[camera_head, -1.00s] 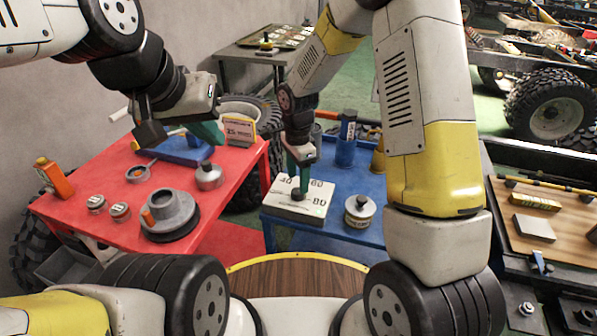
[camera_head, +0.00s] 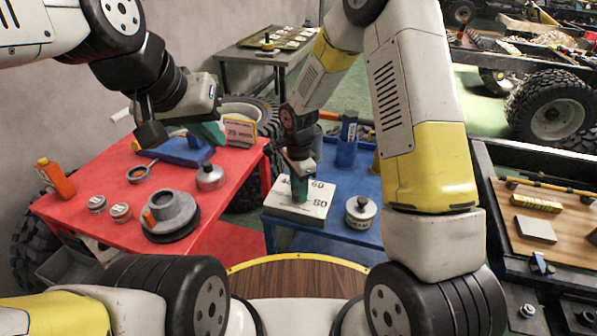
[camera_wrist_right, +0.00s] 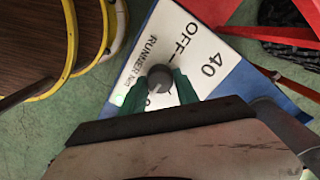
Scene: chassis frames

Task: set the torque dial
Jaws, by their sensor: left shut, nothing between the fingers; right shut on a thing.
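The torque dial box (camera_head: 318,208) is a white block on the blue table, marked 40, 60 and 80 in the head view. The right wrist view shows OFF, 40 and a "RUNNER" label on its face (camera_wrist_right: 208,75). Its round grey knob (camera_wrist_right: 159,78) sits between the green fingers of my right gripper (camera_head: 299,190), which is shut on it. The fingers hide the knob in the head view, and I cannot tell which mark it points to. My left gripper (camera_head: 212,132) is shut and empty above the back of the red table.
A sign card (camera_head: 240,131) with a number stands behind the red table (camera_head: 110,170); I cannot read it surely. A grey pot (camera_head: 172,212) stands on the red table.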

